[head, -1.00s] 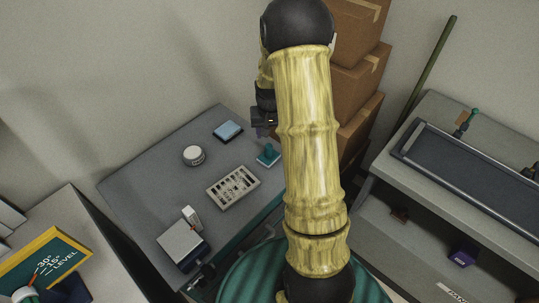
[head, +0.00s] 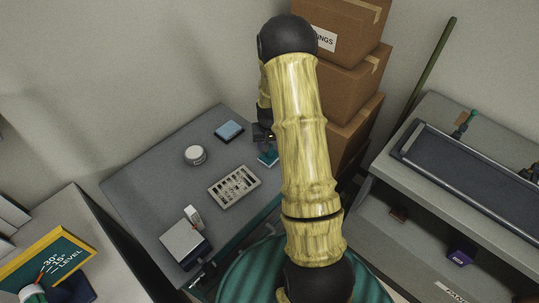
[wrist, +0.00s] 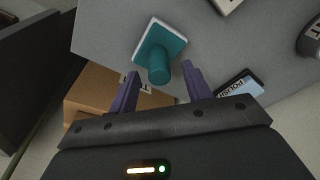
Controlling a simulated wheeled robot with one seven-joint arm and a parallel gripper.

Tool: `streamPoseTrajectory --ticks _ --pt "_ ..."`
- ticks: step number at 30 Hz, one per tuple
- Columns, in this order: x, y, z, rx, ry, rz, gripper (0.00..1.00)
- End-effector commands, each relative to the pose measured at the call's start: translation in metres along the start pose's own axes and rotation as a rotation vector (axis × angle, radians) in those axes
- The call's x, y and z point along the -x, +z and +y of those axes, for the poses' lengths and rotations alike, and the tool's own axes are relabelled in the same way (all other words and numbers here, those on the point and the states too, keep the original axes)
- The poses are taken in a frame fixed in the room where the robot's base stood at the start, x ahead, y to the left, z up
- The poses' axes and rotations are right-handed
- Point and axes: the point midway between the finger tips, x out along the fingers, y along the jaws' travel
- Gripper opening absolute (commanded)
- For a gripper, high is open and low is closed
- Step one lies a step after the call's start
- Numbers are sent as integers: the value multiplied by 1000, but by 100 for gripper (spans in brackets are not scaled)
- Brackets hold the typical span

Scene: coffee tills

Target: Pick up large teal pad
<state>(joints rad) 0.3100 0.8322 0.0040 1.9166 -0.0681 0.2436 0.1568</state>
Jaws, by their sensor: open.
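The large teal pad (wrist: 158,58) stands on the grey table, a square teal base with a round teal knob on top. In the wrist view it lies just beyond and between the purple fingers. In the head view the teal pad (head: 267,159) is near the table's right edge, partly hidden by my gripper (head: 263,134). I cannot tell whether either finger touches the knob.
Stacked cardboard boxes (head: 340,90) stand behind my arm. A shelf unit (head: 450,215) is at right.

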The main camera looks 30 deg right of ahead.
Motion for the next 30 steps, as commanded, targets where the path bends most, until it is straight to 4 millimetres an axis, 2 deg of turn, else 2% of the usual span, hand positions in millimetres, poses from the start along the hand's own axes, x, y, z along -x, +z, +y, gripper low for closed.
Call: streamPoseTrajectory --ticks 6,9,25,26,30 --pt "-26 1 0 0 0 -3 49" --pt "-32 1 0 0 0 0 49" --pt "-33 1 0 0 0 0 49" --pt "-33 1 0 0 0 0 45" --pt "-33 1 0 0 0 0 18"
